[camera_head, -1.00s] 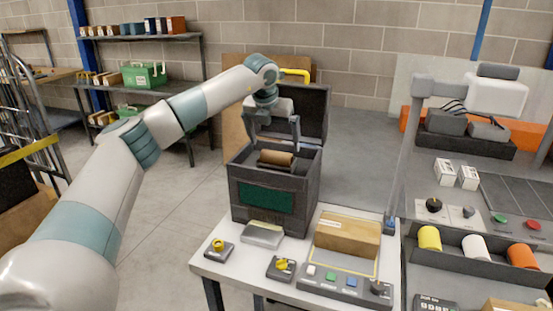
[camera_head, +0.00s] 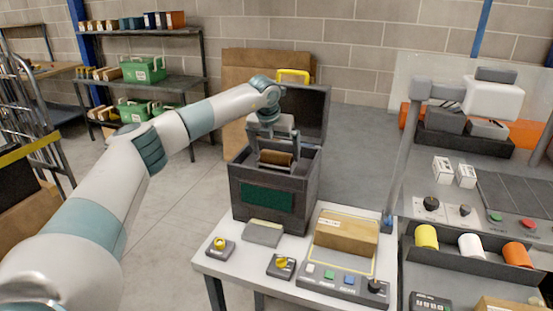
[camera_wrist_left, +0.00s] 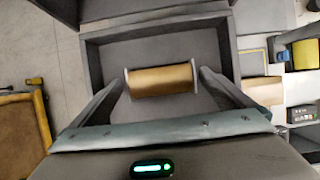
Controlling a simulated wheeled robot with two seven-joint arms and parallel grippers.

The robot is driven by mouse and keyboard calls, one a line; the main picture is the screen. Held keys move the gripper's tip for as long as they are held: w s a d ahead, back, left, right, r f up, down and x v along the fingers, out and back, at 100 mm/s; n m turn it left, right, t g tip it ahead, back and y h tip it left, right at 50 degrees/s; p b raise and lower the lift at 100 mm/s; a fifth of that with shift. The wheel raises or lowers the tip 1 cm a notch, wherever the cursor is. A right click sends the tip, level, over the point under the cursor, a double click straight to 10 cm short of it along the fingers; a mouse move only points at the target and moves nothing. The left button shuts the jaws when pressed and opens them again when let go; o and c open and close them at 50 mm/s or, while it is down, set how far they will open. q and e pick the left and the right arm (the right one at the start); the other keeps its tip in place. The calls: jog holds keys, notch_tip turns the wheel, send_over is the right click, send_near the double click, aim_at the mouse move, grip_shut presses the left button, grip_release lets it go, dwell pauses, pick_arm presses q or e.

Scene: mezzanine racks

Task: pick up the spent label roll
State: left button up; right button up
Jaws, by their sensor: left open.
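The spent label roll (camera_head: 275,158) is a brown cylinder inside the open dark grey box (camera_head: 240,176) on the white table. In the left wrist view the roll (camera_wrist_left: 160,80) has pale end flanges and lies crosswise between my fingers. My left gripper (camera_head: 276,156) reaches down into the box from above. In the left wrist view my left gripper (camera_wrist_left: 162,82) is open, one finger beside each end of the roll. I cannot tell whether the fingers touch it. My right gripper is not in view.
The box's raised lid (camera_head: 305,112) stands behind my gripper. On the white table are a cardboard carton (camera_head: 346,234), a button panel (camera_head: 340,281) and small knob units (camera_head: 282,266). A grey bench with coloured rolls (camera_head: 472,246) stands at right.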

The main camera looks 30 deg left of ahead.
aim_at(278, 154)
pick_arm(q)
jog(key=c, duration=1.1)
jog(key=shift+r, duration=0.1)
